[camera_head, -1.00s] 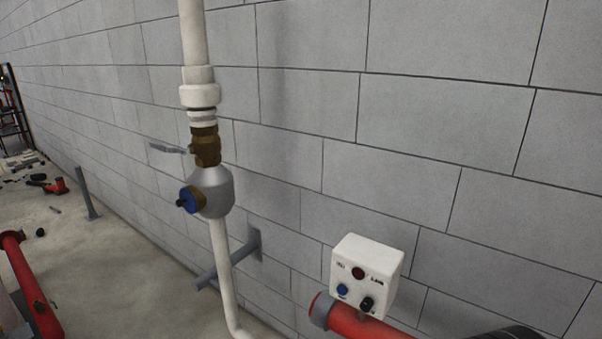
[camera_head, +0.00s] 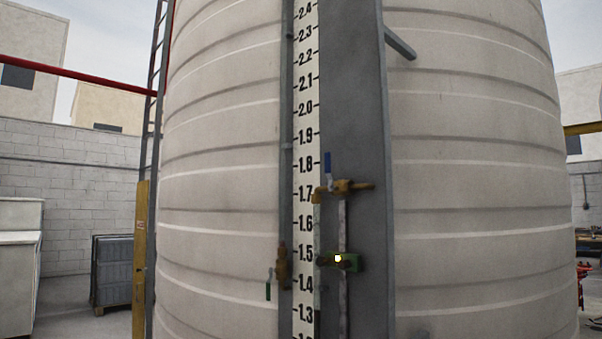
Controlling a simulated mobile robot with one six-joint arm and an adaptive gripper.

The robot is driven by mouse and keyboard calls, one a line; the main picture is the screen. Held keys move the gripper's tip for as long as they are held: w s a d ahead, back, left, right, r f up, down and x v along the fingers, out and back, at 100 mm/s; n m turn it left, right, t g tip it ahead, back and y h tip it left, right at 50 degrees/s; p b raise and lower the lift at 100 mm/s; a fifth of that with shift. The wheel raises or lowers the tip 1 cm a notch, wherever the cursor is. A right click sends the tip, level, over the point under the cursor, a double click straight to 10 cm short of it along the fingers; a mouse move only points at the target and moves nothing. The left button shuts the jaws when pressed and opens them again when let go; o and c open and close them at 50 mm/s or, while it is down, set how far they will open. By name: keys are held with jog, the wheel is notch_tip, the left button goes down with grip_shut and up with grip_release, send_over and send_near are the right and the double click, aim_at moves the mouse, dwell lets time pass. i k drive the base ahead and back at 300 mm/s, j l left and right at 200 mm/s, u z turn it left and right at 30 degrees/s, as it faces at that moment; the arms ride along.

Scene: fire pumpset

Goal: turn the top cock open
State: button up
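A small brass cock (camera_head: 343,187) sits on the grey upright plate of the tank, beside the 1.7 mark. Its blue lever (camera_head: 327,164) points straight up. It is the highest cock in view. A thin vertical tube (camera_head: 342,225) runs down from it to a brass fitting with a green part (camera_head: 345,262) near the 1.5 mark. Left of the scale, another brass cock (camera_head: 282,264) has a green lever (camera_head: 268,285) hanging down. My gripper is not in view.
The large pale ribbed tank (camera_head: 220,180) fills the middle. Its numbered scale (camera_head: 305,120) runs vertically. A grey bracket (camera_head: 400,44) sticks out at upper right. A ladder (camera_head: 152,110) and yellow post (camera_head: 140,260) stand at left, with a white cabinet (camera_head: 18,265) farther left.

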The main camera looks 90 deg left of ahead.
aim_at(327, 156)
jog(key=i+u, duration=0.1)
jog(key=u, duration=2.85)
